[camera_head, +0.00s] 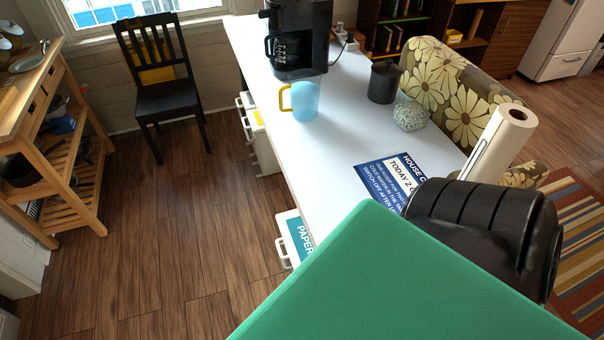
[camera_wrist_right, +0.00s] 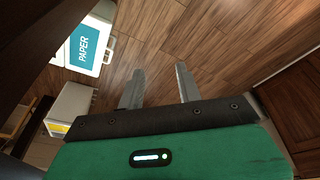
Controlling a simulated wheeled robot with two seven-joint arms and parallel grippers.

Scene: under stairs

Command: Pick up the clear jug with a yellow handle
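The clear jug (camera_head: 304,101) has a bluish, see-through body and a yellow handle on its left side. It stands upright on the white table (camera_head: 262,62), near the table's left edge, in the head view. My right gripper (camera_wrist_right: 159,88) shows in the right wrist view with its two fingers apart and nothing between them. Wooden floor lies beyond the fingers, and the jug is not in that view. In the head view a green part and a black part of my own arm fill the lower right. My left gripper is not in either view.
A black coffee maker (camera_head: 300,40) stands behind the jug. A dark canister (camera_head: 383,82), a patterned pot (camera_head: 410,115), a paper towel roll (camera_head: 497,142) and a blue sign (camera_head: 392,180) are to the right. A black chair (camera_head: 163,85) and wooden cart (camera_head: 50,135) stand left.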

